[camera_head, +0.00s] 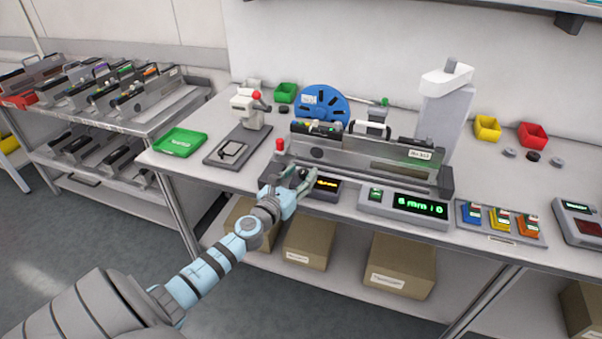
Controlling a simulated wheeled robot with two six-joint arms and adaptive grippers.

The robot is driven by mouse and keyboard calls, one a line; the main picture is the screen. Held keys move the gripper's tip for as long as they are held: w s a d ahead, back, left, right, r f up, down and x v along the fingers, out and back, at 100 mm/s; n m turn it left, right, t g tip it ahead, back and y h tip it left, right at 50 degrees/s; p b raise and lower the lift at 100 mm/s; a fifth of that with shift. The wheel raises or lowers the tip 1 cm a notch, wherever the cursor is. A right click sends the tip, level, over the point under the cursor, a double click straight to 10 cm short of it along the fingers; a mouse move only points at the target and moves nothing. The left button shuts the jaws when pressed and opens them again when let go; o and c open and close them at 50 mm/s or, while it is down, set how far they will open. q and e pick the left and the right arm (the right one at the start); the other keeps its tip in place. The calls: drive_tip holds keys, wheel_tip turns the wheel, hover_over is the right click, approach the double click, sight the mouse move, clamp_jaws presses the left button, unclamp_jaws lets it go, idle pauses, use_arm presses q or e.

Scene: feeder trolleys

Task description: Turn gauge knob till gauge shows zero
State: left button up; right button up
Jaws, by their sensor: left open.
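A wider grey unit (376,201) with a green lit display (419,206) stands just to the right. My right gripper is not in view.
A grey feeder (365,155) with red-tipped lever (279,145) stands close behind the gauge. A green tray (180,142) and a hand press (247,108) are at left. Blue, yellow and orange units (501,219) are at right. Cardboard boxes (400,265) sit on the lower shelf.

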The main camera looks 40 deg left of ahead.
use_arm(q)
drive_tip(key=shift+w+a, duration=0.1)
drive_tip(key=shift+w, duration=0.25)
clamp_jaws()
drive_tip(key=shift+n+y, duration=0.3)
drive_tip(key=shift+y, duration=0.2)
